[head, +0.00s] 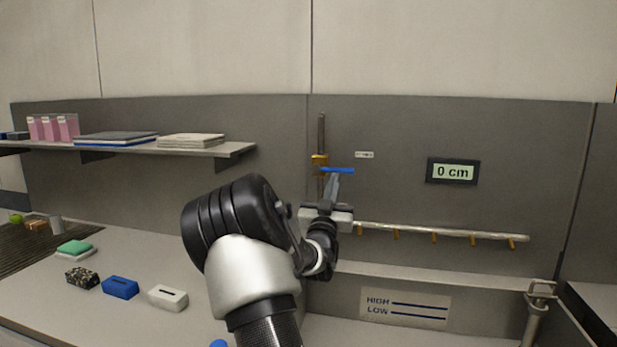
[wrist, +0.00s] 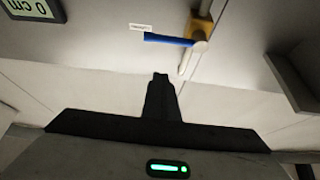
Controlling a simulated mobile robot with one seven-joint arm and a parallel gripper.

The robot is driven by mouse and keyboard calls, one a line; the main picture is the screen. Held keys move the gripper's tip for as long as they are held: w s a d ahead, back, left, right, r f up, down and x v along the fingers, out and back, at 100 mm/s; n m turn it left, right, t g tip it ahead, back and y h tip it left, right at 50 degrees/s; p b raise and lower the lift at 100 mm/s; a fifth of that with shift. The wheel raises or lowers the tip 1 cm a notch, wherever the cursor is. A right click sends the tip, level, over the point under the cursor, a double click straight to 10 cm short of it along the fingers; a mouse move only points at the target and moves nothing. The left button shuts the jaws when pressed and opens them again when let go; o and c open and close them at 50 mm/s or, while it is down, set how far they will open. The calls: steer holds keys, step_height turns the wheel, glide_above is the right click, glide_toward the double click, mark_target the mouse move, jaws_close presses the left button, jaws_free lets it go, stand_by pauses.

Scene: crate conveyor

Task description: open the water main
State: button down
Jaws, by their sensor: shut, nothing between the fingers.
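The water main is a vertical grey pipe (head: 321,128) on the back panel with a brass valve (head: 319,161) and a blue lever (head: 343,170). The lever points sideways to the right, across the line of the pipe. In the wrist view the blue lever (wrist: 166,40) and brass valve (wrist: 200,30) lie beyond the fingertips, with a gap in the picture. My gripper (head: 333,180) is shut and empty, its fingers pointing up just below the lever in the head view. Whether they touch the lever is unclear there. In the wrist view the closed fingers (wrist: 160,82) show dark. My gripper hides the pipe below the valve.
A display (head: 453,172) on the panel reads 0 cm. A horizontal pipe (head: 440,233) with several brass outlets runs right, above a trough ledge (head: 450,274). A HIGH/LOW sign (head: 405,308) is below. A shelf (head: 200,150) and small boxes (head: 121,287) are at left.

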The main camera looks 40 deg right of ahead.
mark_target(338, 170)
steer(key=shift+w+a+t, duration=0.2)
steer(key=shift+a+t, duration=0.05)
steer(key=shift+t, duration=0.05)
steer(key=shift+r, duration=0.1)
steer(key=shift+w+d+r+p, duration=0.2)
steer(key=shift+w+d, duration=0.8)
steer(key=shift+d, duration=0.25)
steer(key=shift+w+d+r+p, duration=0.15)
steer(key=shift+w+d, duration=0.8)
steer(key=shift+d, duration=0.25)
steer(key=shift+w+d+r+p, duration=0.2)
steer(key=shift+w+d, duration=0.8)
steer(key=shift+d, duration=0.25)
steer(key=shift+f, duration=0.15)
steer(key=shift+f+m+h+b, duration=0.15)
steer(key=shift+m+h+b, duration=0.3)
steer(key=shift+b, duration=0.3)
